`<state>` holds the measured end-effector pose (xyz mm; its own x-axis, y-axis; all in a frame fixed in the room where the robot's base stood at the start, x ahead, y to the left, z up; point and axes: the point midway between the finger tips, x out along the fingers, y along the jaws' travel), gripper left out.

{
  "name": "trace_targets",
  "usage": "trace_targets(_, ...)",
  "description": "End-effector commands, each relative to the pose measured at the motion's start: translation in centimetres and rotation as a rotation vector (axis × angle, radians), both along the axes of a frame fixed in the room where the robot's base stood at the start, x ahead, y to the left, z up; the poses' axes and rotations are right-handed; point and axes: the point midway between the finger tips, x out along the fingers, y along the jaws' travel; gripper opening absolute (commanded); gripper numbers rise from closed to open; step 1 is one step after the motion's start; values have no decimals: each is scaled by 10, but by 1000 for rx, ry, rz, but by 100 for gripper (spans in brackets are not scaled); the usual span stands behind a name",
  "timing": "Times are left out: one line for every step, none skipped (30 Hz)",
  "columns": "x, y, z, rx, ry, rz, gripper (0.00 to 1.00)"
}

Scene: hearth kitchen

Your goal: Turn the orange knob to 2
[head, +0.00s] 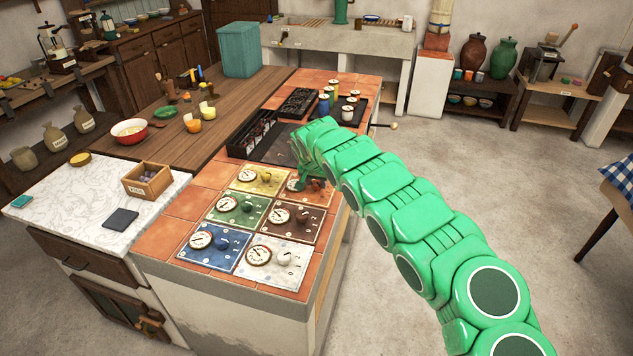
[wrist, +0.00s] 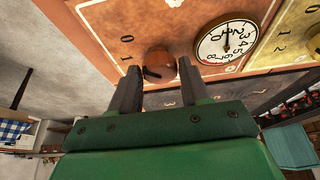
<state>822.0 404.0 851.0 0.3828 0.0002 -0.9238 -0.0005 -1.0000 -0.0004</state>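The orange knob (wrist: 158,66) sits on an orange panel (wrist: 175,22) beside a round white dial (wrist: 227,40) in the wrist view. The marks 0 and 1 show at the knob's left; a 2 is not visible there. A dark mark shows on the knob, but its exact setting is hard to tell. My gripper (wrist: 158,76) is open, its dark fingers on either side of the knob with gaps visible. In the head view my green gripper (head: 312,172) is over the orange panel (head: 294,198) and hides part of it.
Yellow (head: 257,180), green (head: 237,211), brown (head: 289,220), blue (head: 213,246) and white (head: 273,258) panels with dials and knobs lie close around on the tiled counter (head: 163,237). A dark tray (head: 272,152) lies behind. The floor to the right is clear.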

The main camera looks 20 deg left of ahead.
Motion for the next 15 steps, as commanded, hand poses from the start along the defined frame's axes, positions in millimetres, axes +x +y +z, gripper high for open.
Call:
trace_targets(0,0,0,0,0,0,38)
trace_targets(0,0,0,0,0,0,33)
trace_targets(0,0,0,0,0,0,27)
trace_targets(0,0,0,0,0,0,22)
trace_targets(0,0,0,0,0,0,18)
trace_targets(0,0,0,0,0,0,12)
trace_targets(0,0,0,0,0,0,9)
trace_targets(0,0,0,0,0,0,9)
trace_targets(0,0,0,0,0,1,9)
trace_targets(0,0,0,-1,0,2,9)
trace_targets(0,0,0,-1,0,4,9)
trace_targets(0,-1,0,-1,1,8,9)
trace_targets(0,-1,0,-1,1,14,9)
trace_targets(0,-1,0,-2,1,21,9)
trace_targets(0,-1,-1,-3,2,31,9)
